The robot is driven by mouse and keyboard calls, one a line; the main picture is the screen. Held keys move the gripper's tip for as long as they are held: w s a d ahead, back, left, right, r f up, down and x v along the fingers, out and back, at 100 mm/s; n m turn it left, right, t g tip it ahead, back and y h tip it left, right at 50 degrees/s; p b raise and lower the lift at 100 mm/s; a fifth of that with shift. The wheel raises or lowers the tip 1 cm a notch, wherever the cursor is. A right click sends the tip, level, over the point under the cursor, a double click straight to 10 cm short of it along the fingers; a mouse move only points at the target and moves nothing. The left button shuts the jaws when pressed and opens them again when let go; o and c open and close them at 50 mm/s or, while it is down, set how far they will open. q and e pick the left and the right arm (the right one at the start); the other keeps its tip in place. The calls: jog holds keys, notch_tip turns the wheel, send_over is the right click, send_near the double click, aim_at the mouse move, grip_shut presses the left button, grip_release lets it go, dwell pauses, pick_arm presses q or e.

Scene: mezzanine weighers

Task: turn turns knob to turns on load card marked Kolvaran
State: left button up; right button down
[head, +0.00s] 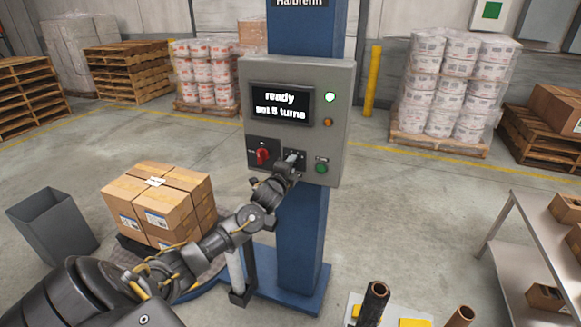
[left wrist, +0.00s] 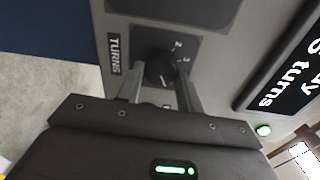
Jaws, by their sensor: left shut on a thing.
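My left gripper (head: 292,158) is at the lower middle of the grey control box (head: 340,75), at the turns knob. In the left wrist view the black turns knob (left wrist: 160,70) sits between the two fingers of the gripper (left wrist: 160,92), which is shut on it. The plate beside it reads TURNS, and the numbers 2 and 3 show by the knob. The display (head: 282,105) reads "ready" and "set 5 turns". A small white card (head: 155,181) lies on the stacked cartons (head: 160,205); its writing is too small to read.
A red switch (head: 262,156) is left of the knob and a green button (head: 321,168) right of it. A blue column (head: 300,240) carries the box; its sign reads "Halbrenn". A grey bin (head: 52,228) stands left, a metal table (head: 520,235) right.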

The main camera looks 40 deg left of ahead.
dwell(0.3)
pick_arm(q)
jog(key=o, duration=1)
jog(key=b+v, duration=0.3)
jog(key=v, duration=0.7)
jog(key=shift+s+d, duration=0.15)
jog(key=shift+s, duration=0.25)
